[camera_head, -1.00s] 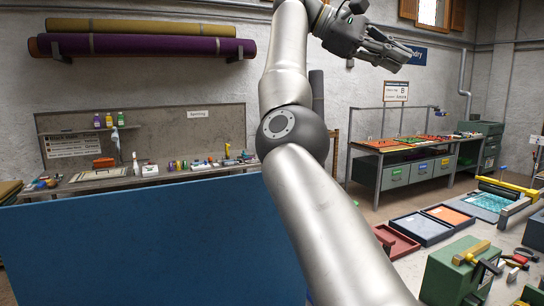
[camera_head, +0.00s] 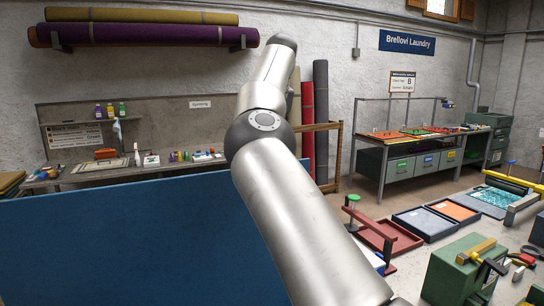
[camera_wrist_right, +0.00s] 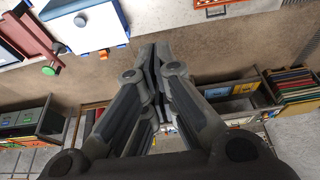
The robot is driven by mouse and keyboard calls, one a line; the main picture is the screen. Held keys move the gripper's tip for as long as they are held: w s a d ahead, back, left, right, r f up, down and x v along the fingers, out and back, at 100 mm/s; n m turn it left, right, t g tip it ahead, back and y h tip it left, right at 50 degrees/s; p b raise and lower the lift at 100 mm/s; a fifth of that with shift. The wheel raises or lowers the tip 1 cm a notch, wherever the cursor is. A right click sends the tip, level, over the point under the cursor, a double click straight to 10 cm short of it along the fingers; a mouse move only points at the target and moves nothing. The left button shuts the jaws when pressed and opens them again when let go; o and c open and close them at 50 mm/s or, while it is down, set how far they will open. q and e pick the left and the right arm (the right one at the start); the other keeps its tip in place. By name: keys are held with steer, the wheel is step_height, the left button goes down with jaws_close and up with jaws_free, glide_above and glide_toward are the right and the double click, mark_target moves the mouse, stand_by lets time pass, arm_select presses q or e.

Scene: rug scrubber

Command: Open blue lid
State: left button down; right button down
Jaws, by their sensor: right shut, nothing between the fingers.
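A large flat blue panel (camera_head: 130,245) fills the lower left of the head view, its top edge sloping slightly up to the right. I cannot tell whether it is the blue lid. My right arm crosses in front of its right end. A white-topped piece with blue parts (camera_wrist_right: 85,22) is at the upper left of the wrist view; no open lid is evident on it. My right gripper (camera_wrist_right: 156,50) shows in the wrist view, fingers together and empty, apart from that piece. It is not visible in the head view. My left gripper is not in view.
A red-brown bracket with a green knob (camera_head: 354,200) stands right of my arm. A green box (camera_head: 460,270) with tools is at lower right. Shallow trays (camera_head: 425,224) lie behind it. A workbench (camera_head: 400,145) with drawers stands by the back wall.

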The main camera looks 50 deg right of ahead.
steer(key=f, duration=0.1)
steer(key=s+f, duration=0.1)
steer(key=s+a+f, duration=0.1)
steer(key=f, duration=0.1)
steer(key=shift+f+p, duration=0.1)
steer(key=shift+p, duration=0.3)
steer(key=shift+d, duration=0.1)
steer(key=shift+s, duration=0.1)
